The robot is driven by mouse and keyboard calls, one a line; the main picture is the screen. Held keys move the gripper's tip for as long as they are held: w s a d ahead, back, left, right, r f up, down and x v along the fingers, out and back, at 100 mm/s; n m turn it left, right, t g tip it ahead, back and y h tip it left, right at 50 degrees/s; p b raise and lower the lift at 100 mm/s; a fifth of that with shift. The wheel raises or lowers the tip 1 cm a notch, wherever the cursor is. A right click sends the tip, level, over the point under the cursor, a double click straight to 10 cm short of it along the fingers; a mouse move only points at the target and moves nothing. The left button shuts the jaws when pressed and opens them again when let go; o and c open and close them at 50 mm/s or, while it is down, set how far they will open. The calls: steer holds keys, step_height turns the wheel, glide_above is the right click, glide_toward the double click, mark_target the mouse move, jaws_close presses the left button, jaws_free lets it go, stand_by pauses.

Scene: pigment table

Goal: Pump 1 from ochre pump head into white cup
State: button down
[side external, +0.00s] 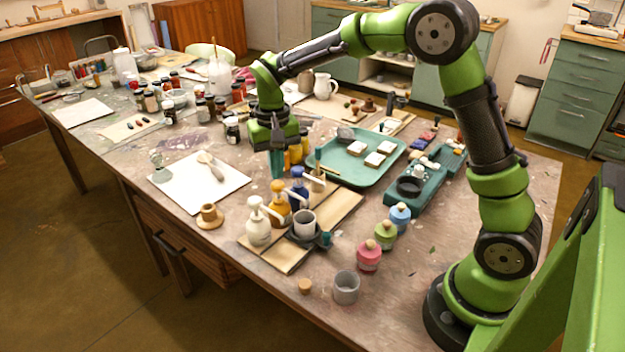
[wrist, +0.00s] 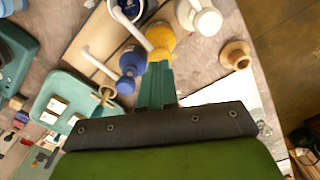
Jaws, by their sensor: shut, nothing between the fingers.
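The ochre pump bottle (side external: 279,210) stands upright between the white pump bottle (side external: 258,230) and the blue one (side external: 298,193). Its pale spout points toward the white cup (side external: 304,224), which sits on a dark round base on a wooden board. In the wrist view, the ochre pump (wrist: 160,40) lies just beyond the fingertips, and the cup (wrist: 130,10) is cut by the top edge. My gripper (side external: 277,174) points down with its teal fingers shut and empty. It appears above and slightly behind the ochre pump head; the exact gap is unclear.
A teal tray (side external: 345,173) with white blocks lies behind the bottles. Pink (side external: 368,255), green and blue small bottles stand at right. A grey cup (side external: 346,287) stands at the front. White paper (side external: 190,185) lies at left.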

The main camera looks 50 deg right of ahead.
mark_target(277, 183)
stand_by(0.5)
steer(key=shift+f, duration=1.55)
steer(key=shift+r, duration=1.55)
step_height(277, 183, up, 6)
